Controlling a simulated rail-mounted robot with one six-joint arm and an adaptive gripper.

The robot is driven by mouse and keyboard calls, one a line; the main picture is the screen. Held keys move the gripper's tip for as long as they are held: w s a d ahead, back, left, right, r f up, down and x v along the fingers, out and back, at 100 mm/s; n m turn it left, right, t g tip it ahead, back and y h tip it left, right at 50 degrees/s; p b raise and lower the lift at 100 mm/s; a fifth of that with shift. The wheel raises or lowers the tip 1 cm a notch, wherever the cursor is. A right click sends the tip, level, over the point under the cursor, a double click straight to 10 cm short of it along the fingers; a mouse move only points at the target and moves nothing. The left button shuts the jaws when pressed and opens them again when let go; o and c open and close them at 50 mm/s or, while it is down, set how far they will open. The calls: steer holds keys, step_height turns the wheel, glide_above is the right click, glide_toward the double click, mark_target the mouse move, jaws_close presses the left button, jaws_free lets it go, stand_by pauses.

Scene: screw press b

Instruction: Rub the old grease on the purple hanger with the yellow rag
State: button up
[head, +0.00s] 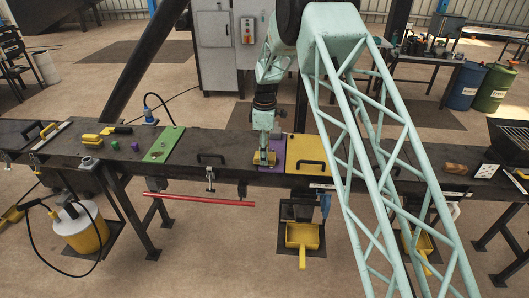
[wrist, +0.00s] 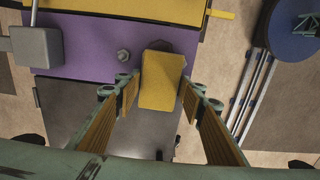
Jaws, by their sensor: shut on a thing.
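A yellow block-like piece, taken as the yellow rag (wrist: 161,80), sits between the fingers of my gripper (wrist: 158,92) in the wrist view. In the head view my gripper (head: 264,150) points down at the bench with the yellow rag (head: 264,159) at its tips. The purple surface, taken as the purple hanger (wrist: 95,48), lies under and beyond the rag. In the head view the purple hanger (head: 278,148) shows as a strip just right of my gripper. I cannot tell whether the rag touches it. I cannot make out the grease.
A bolt head (wrist: 123,55) and a grey block (wrist: 36,46) stand on the purple surface. A yellow panel (head: 305,149) with a dark handle lies to the right, and a green panel (head: 164,144) to the left. A red bar (head: 200,199) runs below the bench front.

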mark_target(279, 163)
steer(key=shift+d+r+b, duration=0.15)
steer(key=shift+d+b, duration=0.2)
steer(key=shift+d, duration=2.9)
steer(key=shift+f+b, duration=0.3)
steer(key=shift+f, duration=0.25)
steer(key=shift+a+f, duration=0.2)
steer(key=shift+a, duration=2)
steer(key=shift+s, duration=0.1)
steer(key=shift+a+r, duration=0.15)
steer(key=shift+r, duration=0.25)
steer(key=shift+r+p, duration=0.3)
steer(key=shift+r, duration=0.05)
